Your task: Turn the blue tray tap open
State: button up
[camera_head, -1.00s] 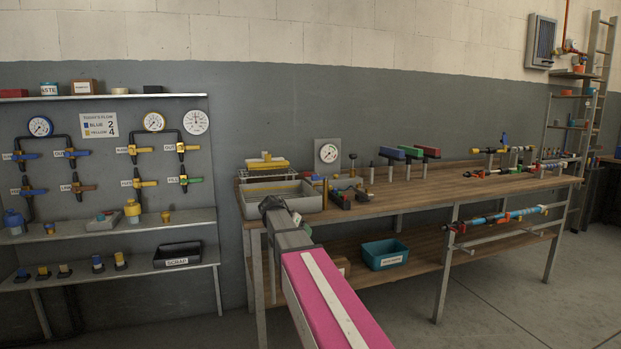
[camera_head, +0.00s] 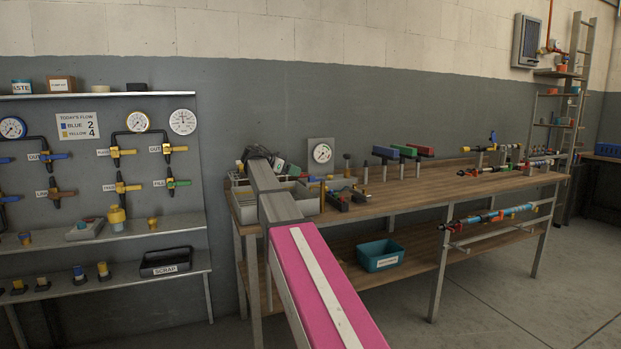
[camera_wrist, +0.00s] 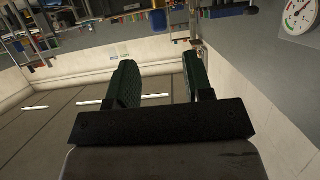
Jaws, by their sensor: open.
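Taps with blue handles sit on the wall panel at left: one upper blue-handled tap (camera_head: 52,156), and others cut by the left edge of the picture. The small labels are too blurred to tell which is the tray tap. Another blue lever (camera_head: 492,137) stands on pipework on the bench at right. My gripper, in the wrist view (camera_wrist: 160,62), is open with nothing between its two green-padded fingers. In the head view my arm's end is raised over the grey tray (camera_head: 247,213) at the bench's left end, well right of the panel taps.
The panel also carries yellow-handled taps (camera_head: 128,187), a green-handled tap (camera_head: 180,183) and gauges. Shelves below hold small parts and a black scrap bin (camera_head: 166,262). The wooden bench (camera_head: 455,188) holds fixtures. A teal bin (camera_head: 380,257) sits on its lower shelf. The floor at right is clear.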

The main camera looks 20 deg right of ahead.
aim_at(312, 177)
jog(key=x, duration=0.8)
jog(key=shift+d+f, duration=0.2)
jog(key=shift+d, duration=0.1)
grip_shut()
